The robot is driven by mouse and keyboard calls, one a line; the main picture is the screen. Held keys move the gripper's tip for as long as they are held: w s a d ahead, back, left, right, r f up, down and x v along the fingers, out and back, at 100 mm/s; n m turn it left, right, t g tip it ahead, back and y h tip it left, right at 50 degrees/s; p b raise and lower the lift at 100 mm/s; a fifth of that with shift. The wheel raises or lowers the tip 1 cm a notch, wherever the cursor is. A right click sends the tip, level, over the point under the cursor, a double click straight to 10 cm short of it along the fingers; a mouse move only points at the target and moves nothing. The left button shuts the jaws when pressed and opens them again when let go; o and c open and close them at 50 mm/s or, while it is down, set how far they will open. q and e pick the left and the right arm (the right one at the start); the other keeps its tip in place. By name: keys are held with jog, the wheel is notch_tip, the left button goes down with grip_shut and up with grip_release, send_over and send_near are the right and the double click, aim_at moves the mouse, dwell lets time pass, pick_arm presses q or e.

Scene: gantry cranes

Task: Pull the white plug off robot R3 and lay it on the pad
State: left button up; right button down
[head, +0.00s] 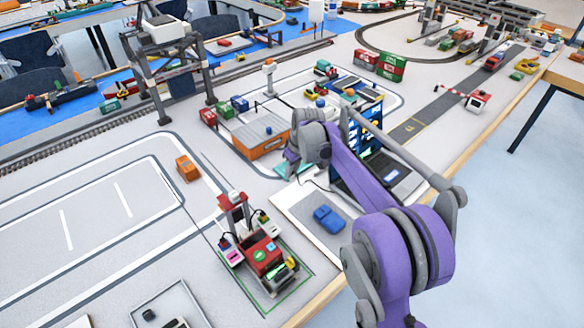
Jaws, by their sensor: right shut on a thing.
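My right gripper (302,166) is at the end of the purple arm, over the area between the orange-sided block and the white board. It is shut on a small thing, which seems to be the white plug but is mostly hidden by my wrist. A thin dark cable (318,185) shows just below it. A teal flat patch (286,168) lies beside the gripper. I cannot tell which thing is robot R3 or read its label. The pad cannot be told for sure; a white board (292,204) bears a blue block (329,219). My left gripper is not in view.
A red-topped machine (265,254) stands front centre inside a green outline. A grey-roofed orange block (261,139) is left of the wrist, and a blue rack (357,131) stands behind the arm. A gantry crane (165,45) is at back left.

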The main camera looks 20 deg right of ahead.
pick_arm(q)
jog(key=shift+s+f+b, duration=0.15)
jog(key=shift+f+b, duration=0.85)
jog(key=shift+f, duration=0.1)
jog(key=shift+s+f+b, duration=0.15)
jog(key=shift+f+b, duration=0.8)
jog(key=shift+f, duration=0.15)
pick_arm(e)
jog(key=shift+f, duration=3.65)
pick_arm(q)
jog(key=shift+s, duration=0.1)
pick_arm(e)
jog(key=shift+s+f, duration=0.1)
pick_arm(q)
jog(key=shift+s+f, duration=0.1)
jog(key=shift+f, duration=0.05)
